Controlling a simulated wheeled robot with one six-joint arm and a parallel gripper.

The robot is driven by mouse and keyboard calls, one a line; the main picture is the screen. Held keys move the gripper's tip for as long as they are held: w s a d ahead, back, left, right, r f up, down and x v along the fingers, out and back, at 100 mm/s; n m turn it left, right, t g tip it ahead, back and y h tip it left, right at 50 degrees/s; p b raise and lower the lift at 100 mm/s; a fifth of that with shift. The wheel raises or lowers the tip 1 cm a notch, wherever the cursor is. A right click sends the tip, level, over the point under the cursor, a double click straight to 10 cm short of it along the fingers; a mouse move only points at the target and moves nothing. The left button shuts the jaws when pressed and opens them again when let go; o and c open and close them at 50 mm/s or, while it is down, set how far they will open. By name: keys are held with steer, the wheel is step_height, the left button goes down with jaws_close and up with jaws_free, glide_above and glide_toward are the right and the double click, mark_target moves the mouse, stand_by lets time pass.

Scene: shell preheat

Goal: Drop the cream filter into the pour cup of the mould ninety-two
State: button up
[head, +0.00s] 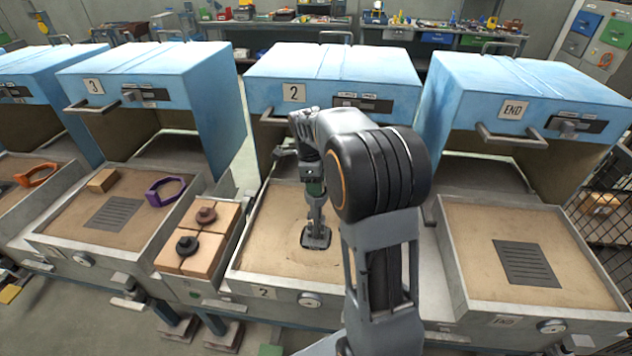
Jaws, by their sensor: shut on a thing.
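My gripper (316,237) points down over the sand tray (285,275) of the unit marked 2. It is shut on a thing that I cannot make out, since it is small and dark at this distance. A faint ring shows in the sand around the gripper's tip. I cannot make out a cream filter, nor a number ninety-two on any mould. A small tray (228,257) to the left holds several tan blocks (176,224), with a brown round piece (206,215) and a black one (187,246) on top.
The tray of unit 3 holds a tan block (103,181), a purple loop (165,191) and a dark grate (113,213). An orange loop (37,175) lies at far left. The END tray (480,262) has only a grate (526,262). Blue hoods (335,70) overhang the trays.

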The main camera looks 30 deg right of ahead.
stand_by(0.3)
steer(key=o, duration=1)
steer(key=r, duration=0.4)
steer(key=a+r, duration=0.1)
steer(key=r, duration=0.4)
steer(key=w+r+p, duration=0.1)
steer(key=r, duration=0.3)
steer(key=shift+a+r, duration=0.25)
steer(key=shift+r, duration=0.15)
